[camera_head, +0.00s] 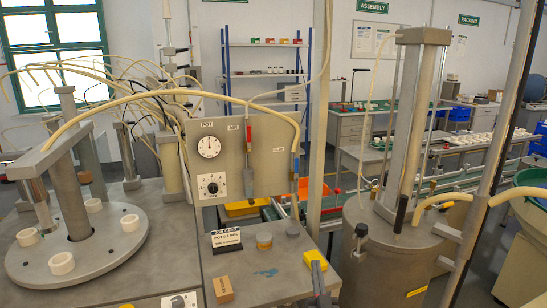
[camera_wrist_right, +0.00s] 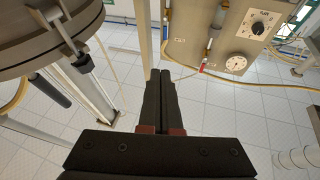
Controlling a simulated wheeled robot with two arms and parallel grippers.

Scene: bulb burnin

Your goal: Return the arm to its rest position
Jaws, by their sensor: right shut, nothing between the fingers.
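My right gripper (camera_wrist_right: 161,74) shows in the right wrist view. Its two black fingers lie together, shut with nothing between them. Open air and the tiled floor lie around the fingertips, and they touch nothing that I can see. The grey gauge panel (camera_wrist_right: 211,22) is to the right of the fingers, and a round grey vessel (camera_wrist_right: 24,45) is at the upper left. In the head view I cannot clearly pick out the right gripper. My left gripper is in neither view.
A grey tank (camera_head: 390,262) with a tall column stands at right. Yellow hoses (camera_head: 95,104) arch over the left bench.

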